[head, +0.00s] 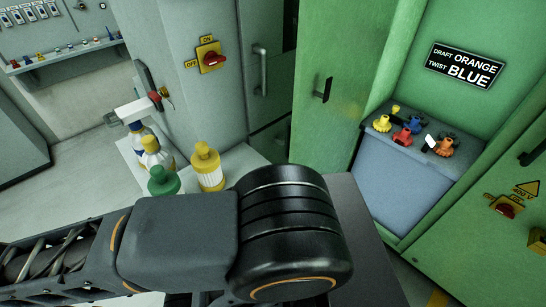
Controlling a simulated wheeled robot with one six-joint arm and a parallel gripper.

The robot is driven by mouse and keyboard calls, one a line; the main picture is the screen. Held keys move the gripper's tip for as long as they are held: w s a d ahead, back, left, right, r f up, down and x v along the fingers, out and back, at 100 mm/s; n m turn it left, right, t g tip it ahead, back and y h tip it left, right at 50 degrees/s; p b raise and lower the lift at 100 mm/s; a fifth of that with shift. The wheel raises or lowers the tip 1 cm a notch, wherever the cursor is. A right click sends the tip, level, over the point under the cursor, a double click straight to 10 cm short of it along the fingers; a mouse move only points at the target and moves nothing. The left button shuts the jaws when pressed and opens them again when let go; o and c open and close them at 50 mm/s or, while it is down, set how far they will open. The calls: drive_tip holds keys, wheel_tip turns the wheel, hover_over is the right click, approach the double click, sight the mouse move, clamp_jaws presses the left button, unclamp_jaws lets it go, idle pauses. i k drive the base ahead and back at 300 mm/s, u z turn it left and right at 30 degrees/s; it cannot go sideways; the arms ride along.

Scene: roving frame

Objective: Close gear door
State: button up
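A green cabinet (483,22) stands at the right with an open compartment. A green door panel (340,55) with a dark handle (323,90) is at the compartment's left. It looks swung open, but its hinge is not clear and my arm hides its lower part. No label in view names a gear door. Inside the compartment, several yellow, red, blue and orange knob-like parts (407,134) stand on a grey-blue block (395,180). A black sign (465,65) on the back wall reads "DRAFT ORANGE TWIST BLUE". My dark arm crosses the lower picture; my gripper is not seen.
Several bottles stand on a white surface left of centre, including a yellow one (208,168) and a green-capped one (163,180). A grey cabinet behind has a red ON/OFF switch (213,58). Another red switch (505,210) is at the right edge.

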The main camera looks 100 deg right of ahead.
sight(345, 41)
drive_tip(key=i, duration=1.3)
drive_tip(key=z, duration=4.75)
drive_tip(key=i, duration=0.5)
drive_tip(key=z, duration=0.05)
